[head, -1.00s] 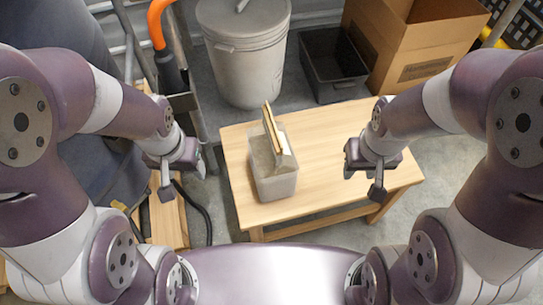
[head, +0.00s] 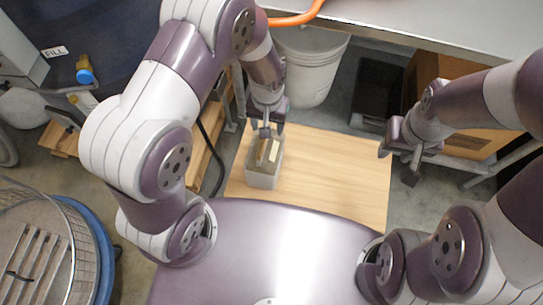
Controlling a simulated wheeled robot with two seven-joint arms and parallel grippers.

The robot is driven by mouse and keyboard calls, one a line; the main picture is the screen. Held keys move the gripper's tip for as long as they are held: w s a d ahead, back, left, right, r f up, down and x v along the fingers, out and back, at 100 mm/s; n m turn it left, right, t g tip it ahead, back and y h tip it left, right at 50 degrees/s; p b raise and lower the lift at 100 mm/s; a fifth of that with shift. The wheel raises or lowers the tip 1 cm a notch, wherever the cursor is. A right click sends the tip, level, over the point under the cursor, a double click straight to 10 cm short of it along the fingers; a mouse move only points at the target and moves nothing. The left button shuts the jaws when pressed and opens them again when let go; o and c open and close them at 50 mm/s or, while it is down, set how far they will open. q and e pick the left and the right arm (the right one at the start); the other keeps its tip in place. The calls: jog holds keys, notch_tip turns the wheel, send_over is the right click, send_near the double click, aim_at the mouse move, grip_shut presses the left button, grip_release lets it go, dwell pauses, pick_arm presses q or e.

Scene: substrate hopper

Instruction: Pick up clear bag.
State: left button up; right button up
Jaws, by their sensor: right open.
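No separate clear bag can be made out. A translucent grey container (head: 262,180) stands upright on the wooden table (head: 330,180), near its left side. A tan, wooden-looking piece (head: 268,152) stands up inside it; the rest of its contents is hard to tell. My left gripper (head: 265,132) points down just above the container's far side, close to the tan piece. Whether its fingers touch the piece or are shut is unclear. My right gripper (head: 397,167) is open and empty, beyond the table's right edge, well apart from the container.
A grey counter (head: 430,35) crosses the back, with an orange hose or handle (head: 295,18) at its edge. Below it are a white bucket (head: 312,65), a black bin (head: 378,90) and a cardboard box (head: 470,145). A round mesh sieve (head: 40,245) is at left. The table's middle is clear.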

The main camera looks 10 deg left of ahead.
aim_at(265, 143)
pick_arm(q)
jog(key=f, duration=0.3)
jog(key=a+f+b, duration=0.1)
jog(key=f, duration=0.6)
jog(key=shift+a+f+b, duration=0.15)
jog(key=shift+f+b, duration=0.1)
jog(key=shift+b, duration=0.05)
jog(key=shift+f, duration=0.2)
jog(key=shift+s, duration=0.1)
jog(key=c, duration=1)
jog(key=shift+s, duration=0.15)
grip_shut()
